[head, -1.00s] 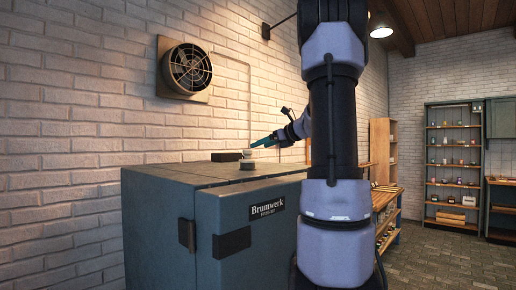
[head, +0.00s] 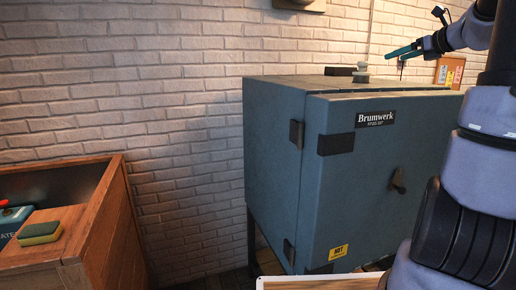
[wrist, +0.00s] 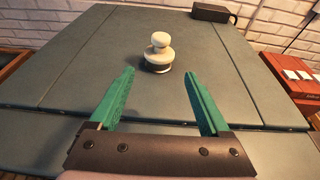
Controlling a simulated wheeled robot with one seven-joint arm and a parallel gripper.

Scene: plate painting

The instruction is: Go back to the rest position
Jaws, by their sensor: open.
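My gripper (wrist: 160,100) is open and empty, its two green fingers spread apart above the top of the blue-grey Brumwerk cabinet. In the head view my gripper (head: 392,53) shows at the upper right, over the cabinet top. A pale round knob-like piece (wrist: 159,52) stands on the cabinet top ahead of the fingers, not between them.
A dark block (wrist: 211,13) lies on the cabinet top at the back. A wooden crate (head: 118,215) stands at the left with a green and yellow sponge (head: 40,232). A red box (wrist: 290,75) is at the right in the wrist view. White brick wall stands behind the cabinet.

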